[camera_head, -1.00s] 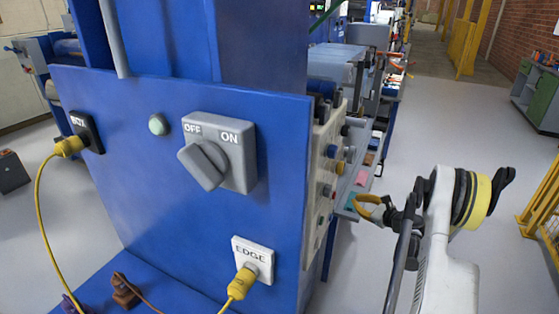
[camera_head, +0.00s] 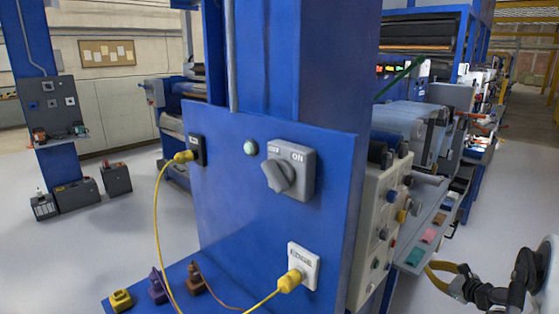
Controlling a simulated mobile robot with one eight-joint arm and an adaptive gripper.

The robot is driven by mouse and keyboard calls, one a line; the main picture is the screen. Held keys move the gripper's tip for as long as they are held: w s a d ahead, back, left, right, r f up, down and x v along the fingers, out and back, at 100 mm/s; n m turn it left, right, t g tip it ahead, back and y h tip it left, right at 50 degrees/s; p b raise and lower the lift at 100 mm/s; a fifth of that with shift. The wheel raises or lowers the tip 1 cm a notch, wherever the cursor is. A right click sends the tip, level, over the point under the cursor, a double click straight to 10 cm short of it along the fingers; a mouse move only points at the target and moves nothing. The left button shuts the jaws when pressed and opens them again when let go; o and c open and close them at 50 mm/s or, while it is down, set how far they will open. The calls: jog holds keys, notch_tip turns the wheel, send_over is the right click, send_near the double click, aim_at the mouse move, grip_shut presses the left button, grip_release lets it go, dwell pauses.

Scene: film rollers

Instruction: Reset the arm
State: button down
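My gripper (camera_head: 447,280) is at the lower right of the head view, its yellow-edged fingers seen partly from the side. A gap shows between the fingers and nothing is held in it. My arm runs from it to the right edge, where it is cut off. The gripper is apart from the blue panel (camera_head: 230,220), to the right of it and of the control box (camera_head: 377,232). The panel carries a grey OFF/ON switch (camera_head: 290,170), with its knob turned toward the lower left.
A yellow plug (camera_head: 290,281) sits in the EDGE socket (camera_head: 303,262); another yellow plug (camera_head: 184,156) sits in the upper left socket. Loose yellow, purple and brown plugs lie on the blue ledge (camera_head: 215,295). Machines with rollers stand behind at right. Grey floor is open at left.

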jog(key=s+a+r+n+g, duration=0.25)
jog(key=a+r+n, duration=0.35)
jog(key=a+r, duration=0.5)
jog(key=s+a+r+n+g, duration=0.25)
jog(key=a+r+n, duration=0.35)
jog(key=a, duration=0.8)
jog(key=s+a+r+n+g, duration=0.1)
jog(key=s+a+r+n, duration=0.1)
jog(key=s+a+n, duration=0.45)
jog(key=s+a+r+n, duration=0.2)
jog(key=s+a, duration=0.2)
jog(key=s, duration=0.5)
jog(key=s+a+f+n+h, duration=0.2)
jog(key=s+n, duration=0.4)
jog(key=s, duration=0.5)
jog(key=shift+s+a+f+n+g, duration=0.3)
jog(key=shift+a+f+n+g, duration=0.1)
jog(key=shift+a, duration=0.2)
